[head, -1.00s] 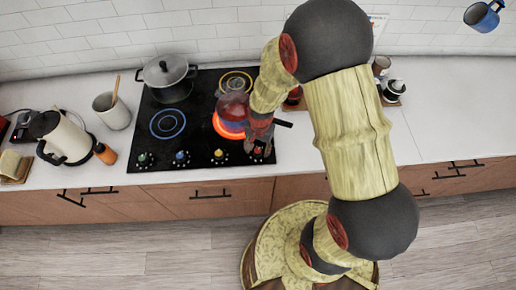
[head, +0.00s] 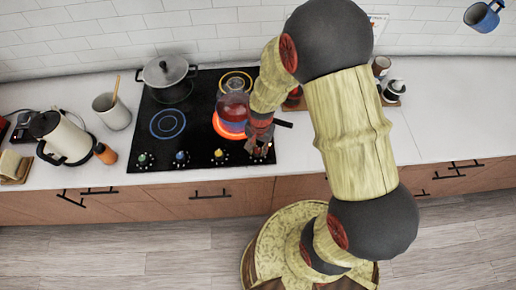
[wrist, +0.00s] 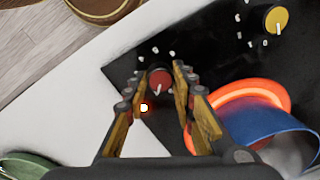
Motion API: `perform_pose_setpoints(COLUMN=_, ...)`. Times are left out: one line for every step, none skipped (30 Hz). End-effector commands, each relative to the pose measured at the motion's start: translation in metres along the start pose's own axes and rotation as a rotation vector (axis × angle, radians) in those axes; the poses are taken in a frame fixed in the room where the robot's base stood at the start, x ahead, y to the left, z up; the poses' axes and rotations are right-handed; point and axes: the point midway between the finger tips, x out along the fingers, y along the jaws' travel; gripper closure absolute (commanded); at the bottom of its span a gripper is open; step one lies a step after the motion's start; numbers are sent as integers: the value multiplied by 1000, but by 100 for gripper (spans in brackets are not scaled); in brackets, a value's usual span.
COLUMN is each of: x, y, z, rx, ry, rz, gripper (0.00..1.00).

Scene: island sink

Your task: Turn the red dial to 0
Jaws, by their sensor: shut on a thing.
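The red dial (wrist: 160,79) sits on the black cooktop near its corner, between my fingertips in the wrist view. Its white pointer mark points down and slightly left in that picture. My gripper (wrist: 160,74) is shut on the dial, with one finger on each side. In the head view my gripper (head: 258,146) is at the front right of the cooktop and mostly hides the dial. The dial's number markings are too small to read.
A blue pot (head: 233,112) stands on a glowing orange burner (head: 222,131) close behind my gripper. A yellow dial (head: 219,153) sits to the left, with blue (head: 181,155) and green (head: 143,158) dials beyond. A grey pot (head: 166,72) is at the back left.

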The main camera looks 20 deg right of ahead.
Motion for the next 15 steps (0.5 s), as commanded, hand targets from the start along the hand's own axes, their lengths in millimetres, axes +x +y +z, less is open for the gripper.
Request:
perform_pose_setpoints(x=0, y=0, z=0, rx=-5, ry=0, rz=0, gripper=100)
perform_pose_setpoints(x=0, y=0, z=0, rx=-10, ry=0, rz=0, gripper=100)
perform_pose_setpoints(x=0, y=0, z=0, rx=-18, ry=0, rz=0, gripper=100)
perform_pose_setpoints(x=0, y=0, z=0, rx=-26, ry=-1, rz=0, gripper=100)
perform_pose_setpoints(x=0, y=0, z=0, rx=-36, ry=-1, rz=0, gripper=100)
perform_pose_setpoints(x=0, y=0, z=0, rx=-52, ry=-2, rz=0, gripper=100)
perform_pose_setpoints(x=0, y=0, z=0, rx=-66, ry=-2, rz=0, gripper=100)
perform_pose_setpoints(x=0, y=0, z=0, rx=-82, ry=-3, rz=0, gripper=100)
perform_pose_setpoints(x=0, y=0, z=0, rx=-106, ry=-4, rz=0, gripper=100)
perform_pose_setpoints(x=0, y=0, z=0, rx=-125, ry=-5, rz=0, gripper=100)
perform_pose_setpoints(x=0, y=0, z=0, rx=-145, ry=-6, rz=0, gripper=100)
perform_pose_setpoints(x=0, y=0, z=-1, rx=-175, ry=-7, rz=0, gripper=100)
perform_pose_setpoints(x=0, y=0, z=-1, rx=-199, ry=-7, rz=0, gripper=100)
perform_pose_setpoints(x=0, y=0, z=-1, rx=-223, ry=-8, rz=-1, gripper=100)
perform_pose_setpoints(x=1, y=0, z=-1, rx=-256, ry=-9, rz=-1, gripper=100)
